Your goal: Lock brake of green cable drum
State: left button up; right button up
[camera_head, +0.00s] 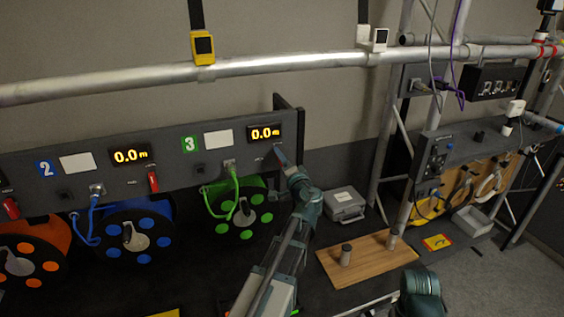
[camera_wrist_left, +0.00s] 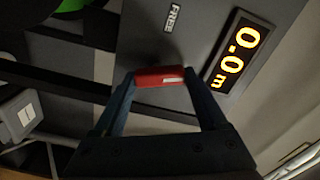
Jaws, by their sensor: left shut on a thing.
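The green cable drum (camera_head: 222,234) hangs under the panel section marked with a green 3, and a bit of green (camera_wrist_left: 72,5) shows at the top left of the left wrist view. Its brake lever, a red handle with a pale stripe (camera_wrist_left: 160,78), sits between the fingertips of my left gripper (camera_wrist_left: 162,82), which is shut on it. A FREE label (camera_wrist_left: 173,18) is on the panel above the lever. In the head view my left gripper (camera_head: 281,157) is at the panel's right end, below the display, and hides the lever. My right gripper is out of view.
The drum's display (camera_head: 265,133) reads 0.0 m. The blue drum (camera_head: 118,252) and orange drum (camera_head: 48,232) are to the left, with red levers on the panel above. A grey case (camera_head: 344,204) and wooden board (camera_head: 368,258) lie to the right. A truss pipe (camera_head: 290,63) crosses above.

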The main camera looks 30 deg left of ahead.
pick_arm(q)
jog(key=shift+f+m, duration=0.1)
jog(key=shift+m, duration=2.1)
jog(key=o, duration=1.3)
jog(key=shift+w+d, duration=0.1)
jog(key=v, duration=1.3)
jog(key=shift+s+d, duration=0.25)
jog(key=shift+d, duration=0.1)
